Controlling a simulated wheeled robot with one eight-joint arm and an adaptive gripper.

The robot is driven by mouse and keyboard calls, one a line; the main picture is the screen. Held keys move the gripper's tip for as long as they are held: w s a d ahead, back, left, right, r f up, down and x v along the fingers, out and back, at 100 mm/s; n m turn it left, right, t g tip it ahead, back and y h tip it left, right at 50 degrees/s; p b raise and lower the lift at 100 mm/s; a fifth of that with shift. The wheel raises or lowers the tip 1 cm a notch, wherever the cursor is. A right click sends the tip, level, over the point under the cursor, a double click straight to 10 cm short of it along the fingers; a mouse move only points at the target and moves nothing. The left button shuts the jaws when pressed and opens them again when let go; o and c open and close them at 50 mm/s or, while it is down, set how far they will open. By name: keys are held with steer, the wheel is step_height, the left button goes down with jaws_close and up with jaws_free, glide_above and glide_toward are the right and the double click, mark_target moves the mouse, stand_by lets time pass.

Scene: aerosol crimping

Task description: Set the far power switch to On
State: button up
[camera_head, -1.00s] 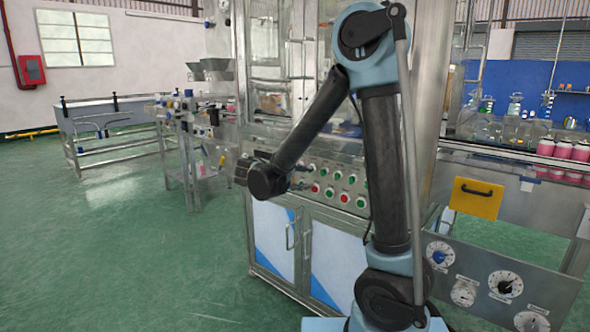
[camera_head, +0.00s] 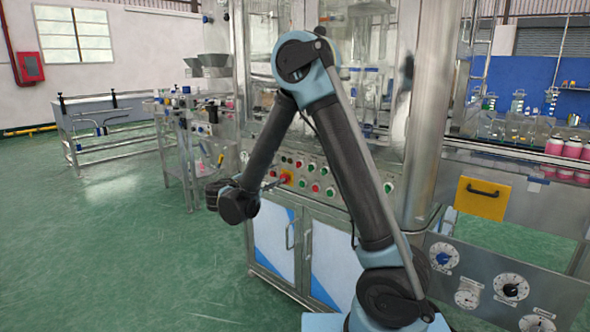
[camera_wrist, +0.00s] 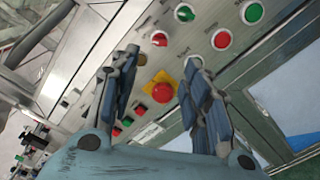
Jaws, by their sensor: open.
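The control panel (camera_head: 335,180) on the steel machine's front carries several round red and green buttons or knobs. In the wrist view it runs diagonally, with a red mushroom button (camera_wrist: 162,92) on a yellow plate between and beyond my fingers. A green knob (camera_wrist: 185,13) and a red knob (camera_wrist: 159,39) show above it. I cannot tell which control is the far power switch or read its setting. My gripper (camera_wrist: 161,60) is open and empty, its fingers spread in front of the panel.
Cabinet doors (camera_head: 335,258) with a handle lie below the panel. A yellow plate with a handle (camera_head: 482,198) and several dials (camera_head: 510,287) are at right. A steel bench (camera_head: 190,150) stands at left. The green floor at left is clear.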

mark_target(298, 165)
steer(key=x, duration=1.3)
steer(key=shift+c, duration=0.3)
